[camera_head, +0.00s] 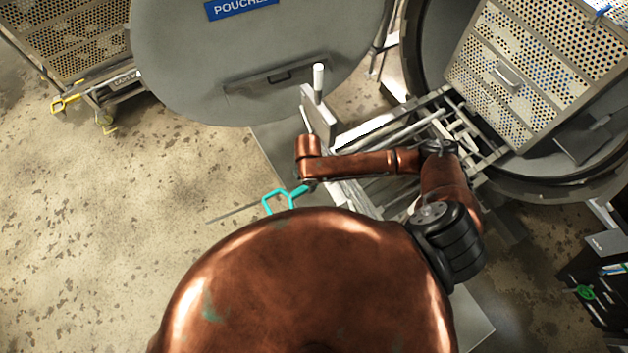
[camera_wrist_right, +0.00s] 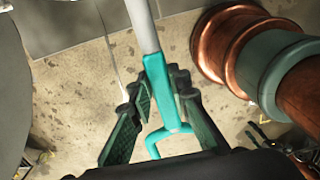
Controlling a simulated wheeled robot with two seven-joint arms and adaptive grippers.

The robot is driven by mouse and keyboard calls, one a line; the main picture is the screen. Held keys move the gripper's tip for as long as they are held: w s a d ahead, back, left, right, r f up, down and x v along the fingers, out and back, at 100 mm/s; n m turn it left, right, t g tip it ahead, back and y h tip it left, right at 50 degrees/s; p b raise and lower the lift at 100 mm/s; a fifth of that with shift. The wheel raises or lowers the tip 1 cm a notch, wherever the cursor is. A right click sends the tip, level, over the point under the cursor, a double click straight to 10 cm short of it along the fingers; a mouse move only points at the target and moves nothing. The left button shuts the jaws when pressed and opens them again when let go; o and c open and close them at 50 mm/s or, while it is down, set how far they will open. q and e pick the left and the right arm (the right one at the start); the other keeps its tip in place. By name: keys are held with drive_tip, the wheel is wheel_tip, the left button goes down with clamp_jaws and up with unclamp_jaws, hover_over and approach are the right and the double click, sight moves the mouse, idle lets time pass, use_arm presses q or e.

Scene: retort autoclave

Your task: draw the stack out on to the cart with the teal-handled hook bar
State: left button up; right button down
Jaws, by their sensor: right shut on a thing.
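The stack of perforated metal baskets (camera_head: 507,75) sits in the open round mouth of the retort at the upper right of the head view. The cart's pale rails (camera_head: 395,130) lie before that mouth, partly hidden by my right arm. My right gripper (camera_wrist_right: 158,98) is shut on the teal handle of the hook bar (camera_wrist_right: 158,75). The bar's grey shaft runs up out of the right wrist view. The teal handle also shows in the head view (camera_head: 276,199), left of the cart; the hook end cannot be made out. My left gripper is out of view.
The round retort door (camera_head: 250,50) stands open left of the mouth. A white-topped post (camera_head: 318,80) rises by the cart. Another basket cart (camera_head: 90,85), with a yellow-handled tool (camera_head: 62,103), stands at upper left. A green handle (camera_head: 585,291) shows at lower right. The left floor is clear.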

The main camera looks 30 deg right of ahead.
sight(291, 194)
drive_tip(key=shift+s+a+r+p, duration=0.1)
drive_tip(key=shift+a+p, duration=0.35)
drive_tip(key=shift+a, duration=1.4)
drive_tip(key=shift+s+a+r+p, duration=0.1)
drive_tip(key=shift+a+p, duration=0.35)
drive_tip(key=shift+a, duration=1.35)
drive_tip(key=s+a+b, duration=0.3)
drive_tip(key=a+b, duration=0.1)
drive_tip(key=a, duration=3.2)
drive_tip(key=shift+a, duration=0.25)
drive_tip(key=shift+a+f, duration=0.1)
